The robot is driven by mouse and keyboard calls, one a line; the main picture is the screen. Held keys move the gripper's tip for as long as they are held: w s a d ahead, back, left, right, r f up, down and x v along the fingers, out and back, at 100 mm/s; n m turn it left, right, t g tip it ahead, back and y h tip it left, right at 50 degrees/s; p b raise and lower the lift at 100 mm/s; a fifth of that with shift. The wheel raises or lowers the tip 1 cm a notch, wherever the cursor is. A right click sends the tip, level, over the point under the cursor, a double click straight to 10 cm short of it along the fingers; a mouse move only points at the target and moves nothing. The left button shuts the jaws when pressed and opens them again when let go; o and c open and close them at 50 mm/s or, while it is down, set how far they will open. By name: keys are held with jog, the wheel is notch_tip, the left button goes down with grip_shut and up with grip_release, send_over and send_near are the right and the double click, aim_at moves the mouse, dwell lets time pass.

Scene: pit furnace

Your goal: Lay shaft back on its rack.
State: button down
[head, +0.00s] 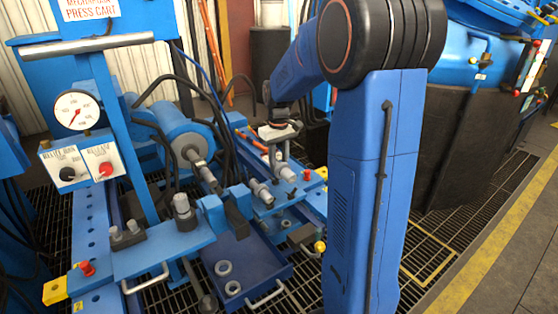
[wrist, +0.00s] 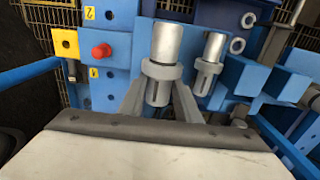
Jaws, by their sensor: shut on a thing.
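My gripper (head: 277,148) reaches down over the far right part of the blue press cart. In the wrist view my gripper (wrist: 161,88) has its two grey fingers closed on either side of a bright metal shaft (wrist: 166,42) with a grey collar. The same shaft shows in the head view (head: 286,175), its end pointing toward the front right. A smaller shaft (wrist: 214,46) with a collar lies beside it, apart from my fingers; it also shows in the head view (head: 261,190). Blue rack structure lies around both shafts. Whether the held shaft touches its rests is hidden.
A red button (wrist: 102,51) and a yellow corner plate (wrist: 66,43) are beside the held shaft. A blue tray (head: 262,253) with loose rings (head: 223,267) sits below. Black hoses (head: 190,85) and a blue cylinder (head: 178,133) stand to the left. Open grating lies at right.

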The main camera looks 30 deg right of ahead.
jog(key=shift+f, duration=1.2)
jog(key=shift+f, duration=0.7)
dwell(0.8)
jog(key=c, duration=1.2)
grip_release()
notch_tip(320, 180, up, 17)
jog(key=shift+r, duration=0.2)
jog(key=shift+s+a, duration=0.1)
